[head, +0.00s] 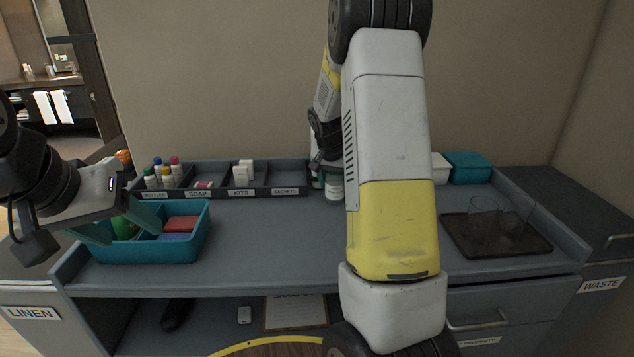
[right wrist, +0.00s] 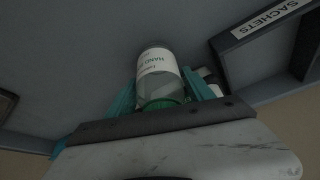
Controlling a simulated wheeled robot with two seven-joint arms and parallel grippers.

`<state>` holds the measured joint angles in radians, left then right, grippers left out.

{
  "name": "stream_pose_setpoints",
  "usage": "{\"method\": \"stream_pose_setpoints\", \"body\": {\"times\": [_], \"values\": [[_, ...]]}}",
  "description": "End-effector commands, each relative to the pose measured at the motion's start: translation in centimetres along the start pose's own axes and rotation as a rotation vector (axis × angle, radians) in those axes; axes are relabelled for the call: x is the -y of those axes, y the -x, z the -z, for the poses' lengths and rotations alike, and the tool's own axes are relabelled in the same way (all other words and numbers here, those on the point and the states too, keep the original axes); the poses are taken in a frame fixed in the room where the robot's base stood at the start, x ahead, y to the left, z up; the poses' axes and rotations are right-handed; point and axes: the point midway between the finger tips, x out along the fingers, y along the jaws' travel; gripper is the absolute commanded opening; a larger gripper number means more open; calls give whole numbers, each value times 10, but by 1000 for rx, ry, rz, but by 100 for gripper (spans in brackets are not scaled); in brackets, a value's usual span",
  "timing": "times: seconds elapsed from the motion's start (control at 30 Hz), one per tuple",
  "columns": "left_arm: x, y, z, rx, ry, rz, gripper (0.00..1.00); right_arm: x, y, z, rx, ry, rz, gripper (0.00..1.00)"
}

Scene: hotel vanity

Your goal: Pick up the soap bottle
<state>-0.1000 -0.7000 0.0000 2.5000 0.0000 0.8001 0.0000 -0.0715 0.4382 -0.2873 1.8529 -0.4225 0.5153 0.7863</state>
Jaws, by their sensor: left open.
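The soap bottle, a clear-and-white bottle with a "HAND" label and a green cap, fills the middle of the right wrist view (right wrist: 158,68). In the head view its white lower part (head: 334,189) shows at the back of the counter, partly behind my right arm. My right gripper (right wrist: 160,85) is at the bottle with a teal finger against each side, shut on it. The bottle looks upright, near or on the counter; I cannot tell whether it touches. My left gripper (head: 122,222) is open and empty above the teal bin (head: 150,252) at the left.
A divided tray (head: 262,190) with small bottles and packets stands along the back. The teal bin holds green, red and blue items. A dark tray (head: 495,240) with glasses is at the right. A teal box (head: 467,166) stands behind it. The counter's middle is clear.

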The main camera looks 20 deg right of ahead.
Motion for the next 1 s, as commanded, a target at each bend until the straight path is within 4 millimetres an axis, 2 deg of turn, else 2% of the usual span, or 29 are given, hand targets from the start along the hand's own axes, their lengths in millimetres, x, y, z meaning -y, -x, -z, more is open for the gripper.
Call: {"method": "stream_pose_setpoints", "body": {"times": [0.03,0.27,0.3,0.57,0.87,1.0], "values": [[0,0,0,0,0,0,63,0,0,0,0,0,0,49],[0,0,0,0,0,0,63,0,0,0,0,0,0,3],[0,0,0,0,0,0,63,0,0,0,0,0,0,2],[0,0,0,0,0,0,63,0,3,2,-1,0,1,2],[0,0,0,0,0,0,63,0,33,14,-3,-1,3,1],[0,0,0,0,0,0,63,1,46,-11,1,4,3,2]]}}
